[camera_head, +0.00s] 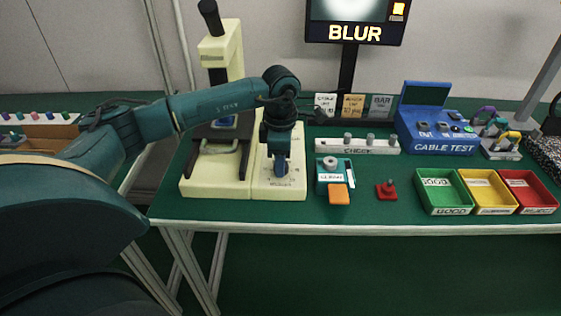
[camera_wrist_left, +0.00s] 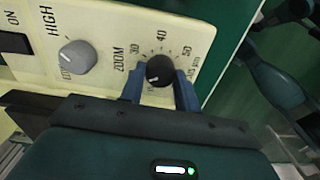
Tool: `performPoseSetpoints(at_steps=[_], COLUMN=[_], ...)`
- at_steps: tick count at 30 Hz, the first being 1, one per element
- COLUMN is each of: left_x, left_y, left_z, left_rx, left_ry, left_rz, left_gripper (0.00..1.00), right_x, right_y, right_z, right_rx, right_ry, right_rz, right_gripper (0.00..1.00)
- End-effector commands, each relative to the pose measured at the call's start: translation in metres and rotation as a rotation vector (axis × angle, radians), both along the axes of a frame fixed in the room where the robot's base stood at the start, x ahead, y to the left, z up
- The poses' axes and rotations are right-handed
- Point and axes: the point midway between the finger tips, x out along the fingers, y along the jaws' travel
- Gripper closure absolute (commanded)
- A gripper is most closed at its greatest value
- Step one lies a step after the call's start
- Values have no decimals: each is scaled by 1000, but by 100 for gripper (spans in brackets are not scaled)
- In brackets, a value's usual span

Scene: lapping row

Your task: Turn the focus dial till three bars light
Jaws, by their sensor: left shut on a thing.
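The black dial (camera_wrist_left: 160,71) has a white pointer line and a ring of numbers, with 30, 40 and 50 readable. The lettering beside it seems to read ZOOM; I see no focus label. My left gripper (camera_wrist_left: 160,88) is shut on this dial, one blue finger on each side. In the head view my left gripper (camera_head: 281,168) points down at the cream control box (camera_head: 262,188) and hides the dial. The monitor (camera_head: 352,32) shows a blurred pale disc, the word BLUR and an orange lit mark at upper right. Its top is cut off. My right gripper is out of view.
A grey knob (camera_wrist_left: 77,57) marked HIGH sits beside the dial. The microscope stand (camera_head: 226,60) rises at left. Right of the box are a teal CLEAN unit (camera_head: 331,165), a red joystick-like piece (camera_head: 387,190) and three coloured bins. The table's front strip is clear.

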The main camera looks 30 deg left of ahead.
Motion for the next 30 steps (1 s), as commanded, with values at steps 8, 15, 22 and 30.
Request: performPoseSetpoints(at_steps=[8, 15, 22, 30], left_x=[1, 1, 1, 0], left_y=[0, 0, 0, 0], left_z=[1, 1, 1, 1], left_rx=[-1, -1, -2, 0], left_ry=[-4, -4, -5, -1], left_rz=[-56, -61, -60, -60], left_gripper=[91, 91, 63, 46], right_x=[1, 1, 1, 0], right_y=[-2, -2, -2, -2], right_z=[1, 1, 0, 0], right_rx=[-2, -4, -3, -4], right_ry=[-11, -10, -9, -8], right_rz=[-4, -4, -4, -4], right_gripper=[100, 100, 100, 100])
